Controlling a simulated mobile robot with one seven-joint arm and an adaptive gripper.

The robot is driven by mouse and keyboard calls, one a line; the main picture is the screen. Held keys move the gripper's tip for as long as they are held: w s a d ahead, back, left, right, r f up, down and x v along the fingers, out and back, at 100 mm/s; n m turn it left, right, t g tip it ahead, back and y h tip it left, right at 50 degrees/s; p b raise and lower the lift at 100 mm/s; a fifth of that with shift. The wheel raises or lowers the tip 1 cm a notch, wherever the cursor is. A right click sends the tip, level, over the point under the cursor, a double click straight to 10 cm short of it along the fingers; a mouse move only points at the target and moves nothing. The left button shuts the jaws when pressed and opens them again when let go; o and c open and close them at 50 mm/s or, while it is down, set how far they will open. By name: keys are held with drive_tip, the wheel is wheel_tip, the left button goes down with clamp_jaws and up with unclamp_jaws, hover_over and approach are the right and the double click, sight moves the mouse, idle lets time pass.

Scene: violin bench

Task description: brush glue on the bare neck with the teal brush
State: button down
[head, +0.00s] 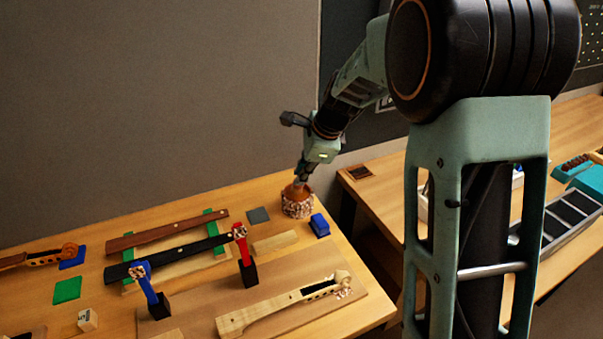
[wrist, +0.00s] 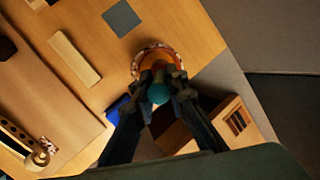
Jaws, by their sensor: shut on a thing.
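My gripper (head: 303,174) is shut on the teal brush (wrist: 158,94), whose round teal handle end shows between the fingers in the wrist view. The brush's lower part is at the mouth of a speckled glue pot (head: 297,208), with orange-brown inside. The pot also shows in the wrist view (wrist: 140,60). The bristles are hidden, so I cannot tell how deep they sit. The bare neck (head: 262,306), pale wood with a scroll and dark pegbox slot, lies on a board at the front right of the bench. Its scroll end shows in the wrist view (wrist: 38,158).
A blue block (head: 320,225) sits close beside the pot.

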drive_tip(key=shift+r+p, duration=2.2)
drive_tip(key=shift+r, duration=0.6)
drive_tip(key=shift+f, duration=0.1)
